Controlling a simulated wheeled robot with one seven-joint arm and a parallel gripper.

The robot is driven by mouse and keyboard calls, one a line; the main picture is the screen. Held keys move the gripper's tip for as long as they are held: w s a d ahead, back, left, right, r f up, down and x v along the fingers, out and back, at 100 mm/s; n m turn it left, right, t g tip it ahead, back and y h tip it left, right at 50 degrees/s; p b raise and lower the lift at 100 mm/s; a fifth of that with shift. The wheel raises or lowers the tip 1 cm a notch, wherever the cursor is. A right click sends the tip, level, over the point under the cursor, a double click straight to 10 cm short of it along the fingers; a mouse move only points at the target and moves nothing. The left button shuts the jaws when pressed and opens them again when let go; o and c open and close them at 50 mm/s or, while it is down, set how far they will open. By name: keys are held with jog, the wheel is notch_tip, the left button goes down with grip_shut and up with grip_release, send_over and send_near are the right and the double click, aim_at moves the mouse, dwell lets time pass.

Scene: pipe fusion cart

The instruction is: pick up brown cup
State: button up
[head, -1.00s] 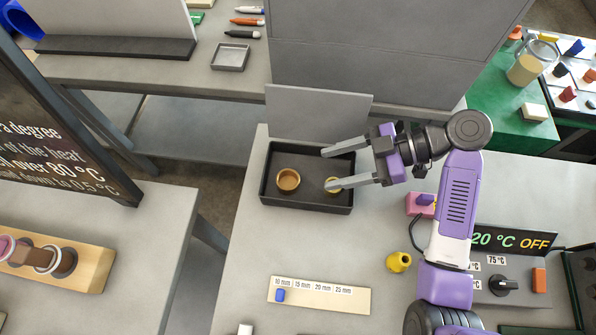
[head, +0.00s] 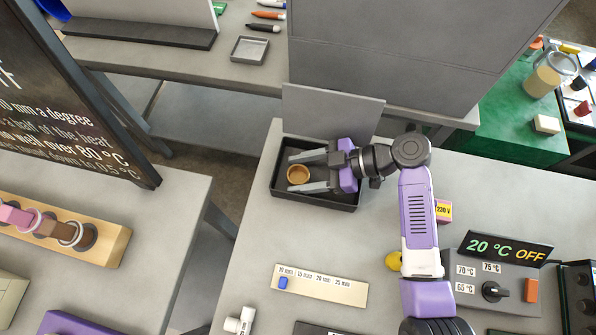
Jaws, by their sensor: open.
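The brown cup (head: 298,176) stands in the left part of the black tray (head: 318,199). My gripper (head: 297,172) reaches in from the right, low over the tray. Its two grey fingers are open, one on the far side of the cup and one on the near side. The cup shows between the fingers, near their tips. I cannot tell whether either finger touches it. The second small yellow-rimmed item in the tray is hidden by my gripper.
A grey upright panel (head: 332,113) stands behind the tray. A ruler-like plate (head: 320,286) with a blue piece (head: 283,283) lies in front. A yellow piece (head: 393,261) and a heater control box (head: 497,278) are to the right. The table's left edge is close to the tray.

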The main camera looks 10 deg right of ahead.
jog(key=shift+a+f, duration=0.2)
jog(key=shift+a, duration=0.05)
jog(key=c, duration=1)
jog(key=shift+r, duration=0.1)
